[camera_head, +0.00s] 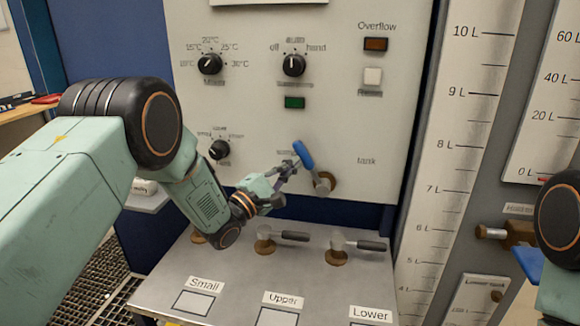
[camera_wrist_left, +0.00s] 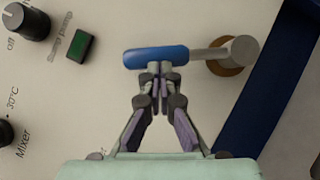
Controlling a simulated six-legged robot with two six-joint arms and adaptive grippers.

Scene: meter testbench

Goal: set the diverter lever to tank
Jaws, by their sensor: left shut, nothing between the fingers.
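The diverter lever has a blue handle (camera_head: 303,155) on a metal stem, with its pivot low on the pale panel. It tilts up and to the left, toward a partly hidden label on the left; the "tank" label (camera_head: 366,161) is to its right. My left gripper (camera_head: 291,166) is shut and empty, with its fingertips close beside the handle's left side. In the left wrist view the blue handle (camera_wrist_left: 155,57) lies across just beyond the closed fingertips (camera_wrist_left: 153,72); I cannot tell whether they touch it. My right gripper is out of view.
Below, a grey bench (camera_head: 235,268) carries several valves with dark handles, including one near the middle (camera_head: 290,236) and one to the right (camera_head: 370,245). Knobs sit higher on the panel. A litre scale (camera_head: 455,150) stands to the right. The panel around the "tank" label is clear.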

